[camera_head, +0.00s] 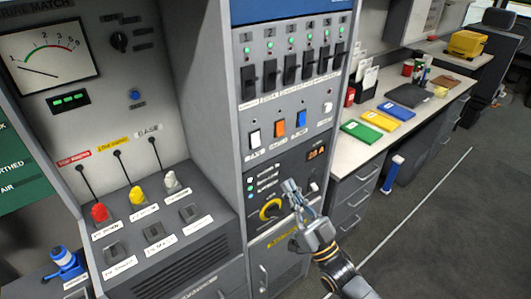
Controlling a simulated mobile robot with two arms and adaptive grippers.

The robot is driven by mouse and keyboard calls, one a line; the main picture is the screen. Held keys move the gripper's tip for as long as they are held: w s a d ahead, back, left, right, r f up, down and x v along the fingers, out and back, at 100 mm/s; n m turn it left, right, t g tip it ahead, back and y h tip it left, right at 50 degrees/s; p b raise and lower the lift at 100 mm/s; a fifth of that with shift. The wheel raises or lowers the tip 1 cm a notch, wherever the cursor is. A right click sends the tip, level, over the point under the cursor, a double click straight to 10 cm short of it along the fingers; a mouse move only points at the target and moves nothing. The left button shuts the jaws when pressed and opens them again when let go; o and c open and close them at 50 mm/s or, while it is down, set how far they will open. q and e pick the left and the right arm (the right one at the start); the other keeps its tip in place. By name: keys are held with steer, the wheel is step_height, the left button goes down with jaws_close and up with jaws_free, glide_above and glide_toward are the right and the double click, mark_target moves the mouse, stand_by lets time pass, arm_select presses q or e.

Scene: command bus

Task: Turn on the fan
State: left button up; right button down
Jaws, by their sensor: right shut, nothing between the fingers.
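A grey control panel (293,142) stands in the middle of the view. It carries a white rocker switch (254,140), an orange one (280,129) and a blue one (301,119). Their labels are too small to read, and I cannot tell which control belongs to the fan. The fan itself is not recognisable. My right gripper (291,187) is shut and empty in front of the lower panel, below the rocker switches. It is just right of a yellow-ringed knob (264,214); I cannot tell whether it touches the panel. My left gripper is out of view.
Several black switches (270,73) with green lights line the upper panel. A desk with folders (361,130) stands at right.

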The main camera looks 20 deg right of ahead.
mark_target(256, 141)
steer(key=shift+w+a+r+p, duration=0.55)
steer(key=shift+w+r+p, duration=0.1)
steer(key=shift+w, duration=0.9)
steer(key=shift+w+a+r+p, duration=0.6)
steer(key=shift+w+r, duration=0.1)
steer(key=shift+w, duration=0.85)
steer(key=shift+w+a+r+p, duration=0.55)
steer(key=shift+w+r, duration=0.1)
steer(key=shift+w, duration=0.9)
